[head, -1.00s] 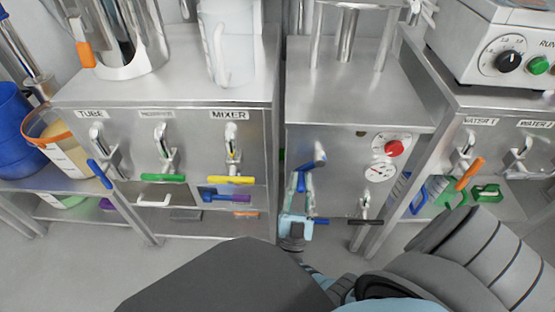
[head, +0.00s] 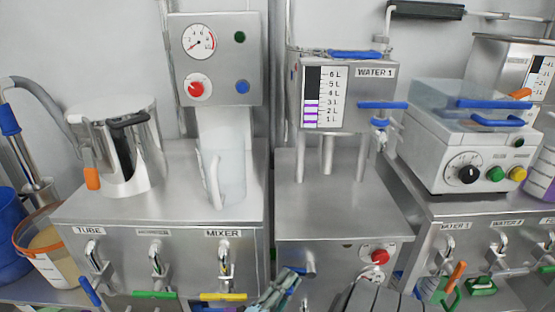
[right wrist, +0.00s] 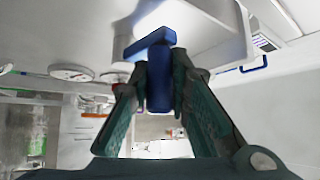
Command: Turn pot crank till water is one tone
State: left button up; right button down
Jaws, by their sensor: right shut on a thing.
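The steel pot marked WATER 1 (head: 350,110) stands on legs above a steel cabinet, with a level strip (head: 324,98) on its front. A crank with a blue grip (head: 296,270) sits on the cabinet front below, low in the head view. My right gripper (head: 277,291) is at this grip. In the right wrist view, its two fingers (right wrist: 160,78) are shut on either side of the blue grip (right wrist: 160,92). The water inside the pot is hidden, so its tone cannot be seen. My left gripper is not in view.
A red knob (head: 380,257) is right of the crank. The MIXER cabinet (head: 165,215) with several levers stands at left, close beside. A white boxy device (head: 465,140) with a dial is at right. My arm covers the bottom centre.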

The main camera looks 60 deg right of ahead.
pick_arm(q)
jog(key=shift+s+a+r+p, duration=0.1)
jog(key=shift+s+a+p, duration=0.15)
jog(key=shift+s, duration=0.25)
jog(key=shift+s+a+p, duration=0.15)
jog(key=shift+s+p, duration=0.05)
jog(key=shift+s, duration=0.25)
pick_arm(e)
jog(key=shift+d+r+m+y, duration=0.1)
jog(key=shift+r+m+y, duration=0.45)
jog(key=shift+m, duration=0.25)
jog(key=c, duration=1.5)
grip_release()
jog(key=shift+f, duration=0.15)
